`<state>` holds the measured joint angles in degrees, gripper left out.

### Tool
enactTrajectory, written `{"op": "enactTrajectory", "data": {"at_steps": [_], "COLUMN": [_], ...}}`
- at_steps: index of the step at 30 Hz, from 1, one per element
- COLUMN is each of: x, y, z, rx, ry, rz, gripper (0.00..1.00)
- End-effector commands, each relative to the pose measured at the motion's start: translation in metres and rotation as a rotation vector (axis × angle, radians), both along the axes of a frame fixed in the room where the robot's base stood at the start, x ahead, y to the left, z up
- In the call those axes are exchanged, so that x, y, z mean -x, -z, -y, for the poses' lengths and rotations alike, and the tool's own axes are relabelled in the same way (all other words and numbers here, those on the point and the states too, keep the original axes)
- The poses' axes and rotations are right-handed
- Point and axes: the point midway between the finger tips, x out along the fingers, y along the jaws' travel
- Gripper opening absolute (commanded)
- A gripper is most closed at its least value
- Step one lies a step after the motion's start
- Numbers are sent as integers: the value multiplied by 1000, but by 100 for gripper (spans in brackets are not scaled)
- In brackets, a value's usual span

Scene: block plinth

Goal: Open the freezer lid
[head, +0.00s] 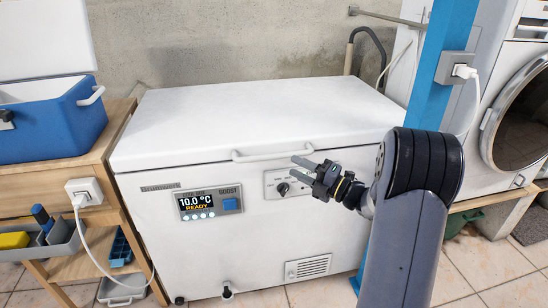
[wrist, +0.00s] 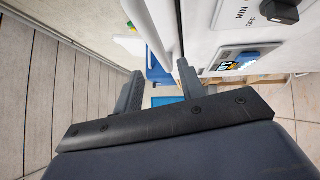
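The white chest freezer (head: 240,220) stands against the wall with its lid (head: 250,112) shut. A white bar handle (head: 268,155) runs along the lid's front edge. My gripper (head: 298,168) is at the handle's right end, in front of the freezer, with its fingers pointing left. The two fingers are apart and nothing shows between their tips. In the wrist view my gripper (wrist: 160,86) is open, and the white handle (wrist: 146,30) shows beyond the fingers. I cannot tell whether a finger touches the handle.
The freezer front has a display (head: 196,202) reading 10.0 °C READY and a knob (head: 283,189). A wooden bench with a blue cooler (head: 50,125) stands to the left. A blue post (head: 440,60) and a washing machine (head: 520,120) are to the right. Tiled floor lies in front.

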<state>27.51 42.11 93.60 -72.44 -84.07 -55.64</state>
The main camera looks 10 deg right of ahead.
Motion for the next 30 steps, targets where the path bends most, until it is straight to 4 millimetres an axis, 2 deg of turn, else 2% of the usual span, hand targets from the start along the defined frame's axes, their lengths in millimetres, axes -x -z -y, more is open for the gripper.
{"op": "enactTrajectory", "data": {"at_steps": [6,12,25,30], "x": [-30,-50,-58,-58], "y": [-5,-9,-11,-11], "z": [-32,-52,-59,-59], "rx": [1,0,-1,-1], "ry": [-3,-1,2,2], "rz": [0,-1,-2,-2], "gripper": [38,38,38,25]}}
